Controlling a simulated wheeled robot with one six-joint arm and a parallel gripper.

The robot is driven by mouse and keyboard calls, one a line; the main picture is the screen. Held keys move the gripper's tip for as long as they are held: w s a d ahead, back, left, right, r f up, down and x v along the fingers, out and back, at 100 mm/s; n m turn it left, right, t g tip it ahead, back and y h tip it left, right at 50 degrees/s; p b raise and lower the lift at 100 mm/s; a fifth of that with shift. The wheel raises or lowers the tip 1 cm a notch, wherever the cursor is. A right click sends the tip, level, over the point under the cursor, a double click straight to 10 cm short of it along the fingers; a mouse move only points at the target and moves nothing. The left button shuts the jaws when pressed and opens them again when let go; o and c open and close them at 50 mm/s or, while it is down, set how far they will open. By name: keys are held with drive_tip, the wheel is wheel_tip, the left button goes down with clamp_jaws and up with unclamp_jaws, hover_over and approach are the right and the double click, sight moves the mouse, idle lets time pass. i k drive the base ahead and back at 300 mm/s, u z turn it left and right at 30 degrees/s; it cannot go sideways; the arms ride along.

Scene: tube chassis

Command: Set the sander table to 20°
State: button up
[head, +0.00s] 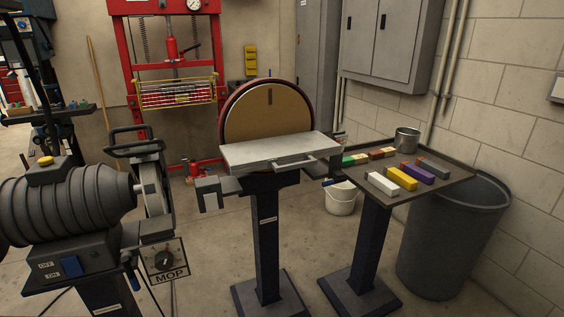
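The disc sander stands at the middle of the head view. Its round tan disc (268,115) sits upright in a dark red rim. The flat grey sander table (280,150) is in front of the lower part of the disc. A bar handle (291,161) runs along the table's front edge. I cannot read the table's angle, and no angle scale is legible. The sander rests on a dark pedestal (267,235). A grey U-shaped bracket (208,192) shows at its left side. My gripper is not in view.
A polishing machine (70,205) with a MOP dial stands close at the left. A stand with a tray (440,185) of coloured bars and a grey bin (450,240) are at the right. A white bucket (342,198) and red press (127,60) are behind. Some floor is clear in front.

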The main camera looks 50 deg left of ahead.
sight(281, 153)
drive_tip(key=u, duration=1.4)
drive_tip(key=k, duration=0.3)
drive_tip(key=u, duration=0.6)
drive_tip(key=i, duration=1)
drive_tip(key=z, duration=0.3)
